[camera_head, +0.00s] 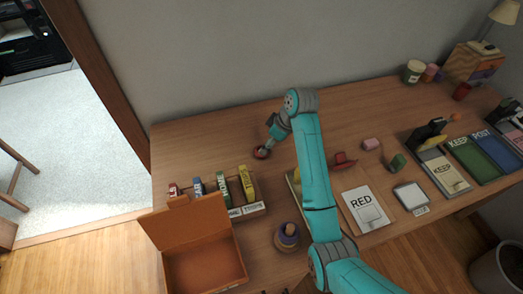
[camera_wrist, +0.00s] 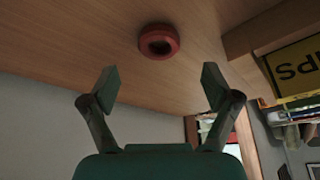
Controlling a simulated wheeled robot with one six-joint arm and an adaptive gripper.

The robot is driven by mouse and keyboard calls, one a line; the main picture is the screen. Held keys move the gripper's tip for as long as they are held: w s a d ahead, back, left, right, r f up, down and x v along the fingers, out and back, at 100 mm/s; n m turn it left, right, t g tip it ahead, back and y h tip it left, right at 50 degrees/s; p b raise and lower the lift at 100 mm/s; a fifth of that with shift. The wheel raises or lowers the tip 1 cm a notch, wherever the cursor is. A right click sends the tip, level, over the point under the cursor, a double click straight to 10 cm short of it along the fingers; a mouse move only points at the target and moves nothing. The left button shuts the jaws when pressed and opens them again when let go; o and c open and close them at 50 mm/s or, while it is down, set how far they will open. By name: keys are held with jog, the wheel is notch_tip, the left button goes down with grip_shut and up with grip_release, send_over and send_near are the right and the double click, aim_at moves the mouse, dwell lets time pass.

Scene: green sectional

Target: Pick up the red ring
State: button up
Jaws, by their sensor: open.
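The red ring (camera_head: 261,153) lies flat on the wooden table, left of my arm's end, in the head view. In the wrist view the red ring (camera_wrist: 158,31) is whole, with its dark hole showing, beyond the fingertips and roughly centred between them. My gripper (camera_wrist: 160,86) is open and empty, its two fingers spread apart. In the head view my gripper (camera_head: 267,144) is small and close by the ring, partly hidden by its own wrist. I cannot tell the exact gap to the ring.
An open orange box (camera_head: 205,260) and a rack of labelled blocks (camera_head: 248,209) stand at the front left. A ring-stacking peg (camera_head: 287,237) is near the front edge. Bare table surrounds the ring.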

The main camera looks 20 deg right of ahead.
jog(key=shift+x, duration=3.05)
jog(key=shift+d, duration=0.2)
jog(key=c, duration=1)
